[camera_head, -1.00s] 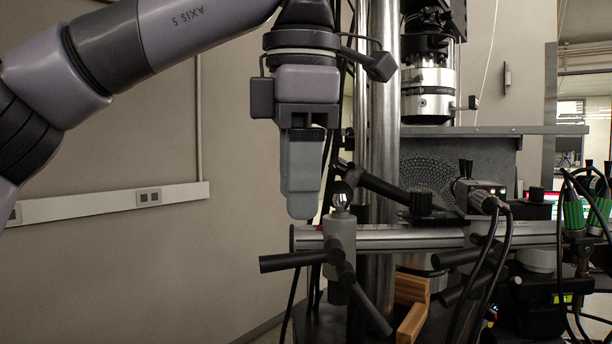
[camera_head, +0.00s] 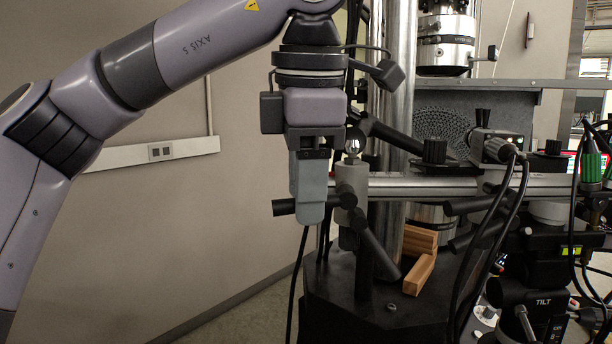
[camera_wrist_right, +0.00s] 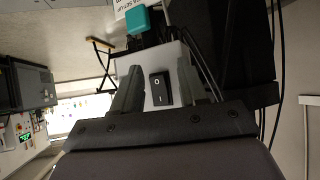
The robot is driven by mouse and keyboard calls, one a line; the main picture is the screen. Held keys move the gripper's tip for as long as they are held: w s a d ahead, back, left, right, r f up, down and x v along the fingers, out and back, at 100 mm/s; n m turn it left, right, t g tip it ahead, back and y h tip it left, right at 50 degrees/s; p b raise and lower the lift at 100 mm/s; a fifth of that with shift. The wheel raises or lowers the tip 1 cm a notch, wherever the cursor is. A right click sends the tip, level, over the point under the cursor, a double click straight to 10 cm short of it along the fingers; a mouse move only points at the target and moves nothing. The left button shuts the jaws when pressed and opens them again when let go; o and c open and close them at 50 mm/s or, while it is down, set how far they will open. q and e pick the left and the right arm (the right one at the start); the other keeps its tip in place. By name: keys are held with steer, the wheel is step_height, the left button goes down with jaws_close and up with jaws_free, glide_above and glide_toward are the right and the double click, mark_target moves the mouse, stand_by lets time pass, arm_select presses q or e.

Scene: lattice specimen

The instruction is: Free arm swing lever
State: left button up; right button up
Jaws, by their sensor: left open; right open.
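The horizontal silver arm (camera_head: 440,187) runs from a grey clamp post (camera_head: 352,185) across to the right. Black levers sit on this clamp: one (camera_head: 284,207) points left, another (camera_head: 378,250) slants down to the right. I cannot tell which is the swing lever. My left gripper (camera_head: 312,214) points down at the clamp's left side. It is seen edge-on and open, and its fingers hide the middle of the left-pointing lever. I cannot tell whether they touch it. In the right wrist view my right gripper (camera_wrist_right: 158,82) is open with nothing between its fingers.
A thick steel column (camera_head: 392,110) stands behind the clamp. Wooden blocks (camera_head: 418,270) lie on the black base (camera_head: 335,290). Cables and stage knobs crowd the right side. A small black device (camera_wrist_right: 160,88) shows beyond my right gripper.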

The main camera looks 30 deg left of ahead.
arm_select(q)
jaws_close()
steer(key=shift+r, duration=0.1)
steer(key=shift+w+d+r+g+y, duration=0.1)
steer(key=shift+d+r+g+y, duration=0.2)
steer(key=shift+y, duration=0.45)
steer(key=shift+w+d+r+g+y, duration=0.1)
steer(key=shift+r+g+y, duration=0.15)
steer(key=shift+g+y, duration=0.4)
steer(key=shift+a, duration=0.1)
steer(key=shift+w+d+r+m+g+y, duration=0.15)
steer(key=shift+d+r+g+y, duration=0.15)
steer(key=shift+y, duration=0.5)
steer(key=shift+w+d+r+m+g+y, duration=0.1)
steer(key=shift+d+m+g+y, duration=0.2)
steer(key=shift+y, duration=0.5)
steer(key=shift+a, duration=0.1)
